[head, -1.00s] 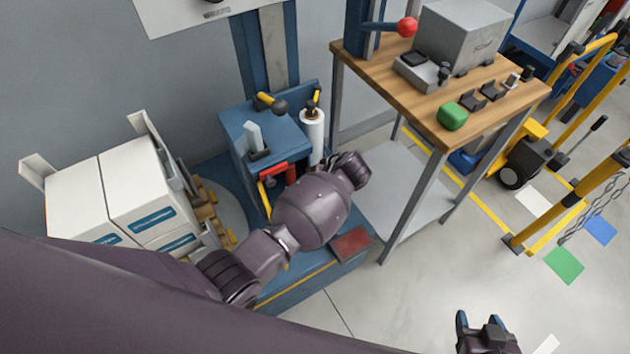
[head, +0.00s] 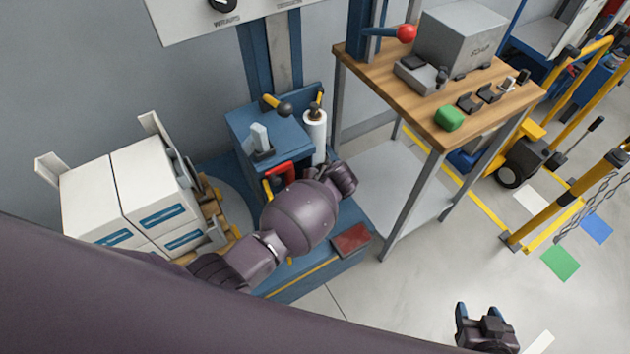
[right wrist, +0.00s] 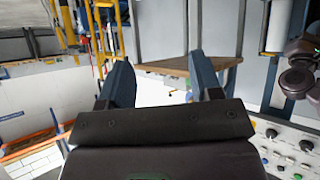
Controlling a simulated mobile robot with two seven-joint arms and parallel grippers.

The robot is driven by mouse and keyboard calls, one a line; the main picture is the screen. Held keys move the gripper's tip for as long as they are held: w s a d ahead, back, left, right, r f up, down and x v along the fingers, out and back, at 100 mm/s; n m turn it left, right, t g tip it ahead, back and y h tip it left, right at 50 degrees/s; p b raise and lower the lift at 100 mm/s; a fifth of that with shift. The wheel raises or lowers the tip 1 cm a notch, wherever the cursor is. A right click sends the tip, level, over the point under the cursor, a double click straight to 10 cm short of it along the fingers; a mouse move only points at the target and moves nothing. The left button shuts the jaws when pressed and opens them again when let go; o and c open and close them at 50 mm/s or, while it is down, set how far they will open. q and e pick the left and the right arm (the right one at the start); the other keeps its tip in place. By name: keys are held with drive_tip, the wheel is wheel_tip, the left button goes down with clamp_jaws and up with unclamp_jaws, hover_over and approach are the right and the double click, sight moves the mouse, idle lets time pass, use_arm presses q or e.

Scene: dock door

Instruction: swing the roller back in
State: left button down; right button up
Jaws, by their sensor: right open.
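The roller, a white upright film roll (head: 314,138), stands at the right end of a blue machine carriage (head: 270,130). A black-and-yellow handle (head: 318,100) sits at its top. A purple arm link of mine covers the area just below it, so its lower end is partly hidden. My right gripper (head: 475,310) is low at the bottom right of the head view, well away from the roller. In the right wrist view (right wrist: 160,85) its blue fingers are apart with nothing between them. My left gripper does not show.
White boxes (head: 90,195) stand on a pallet at the left. A wooden-top bench (head: 385,85) with a grey box stands right of the roller. A yellow barrier (head: 560,205) with chains is at the far right. Floor between bench and barrier is mostly clear.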

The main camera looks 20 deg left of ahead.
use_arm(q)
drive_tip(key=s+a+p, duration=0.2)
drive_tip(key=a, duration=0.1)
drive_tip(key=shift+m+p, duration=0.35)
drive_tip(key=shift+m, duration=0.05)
use_arm(e)
drive_tip(key=r, duration=0.4)
drive_tip(key=shift+w, duration=0.4)
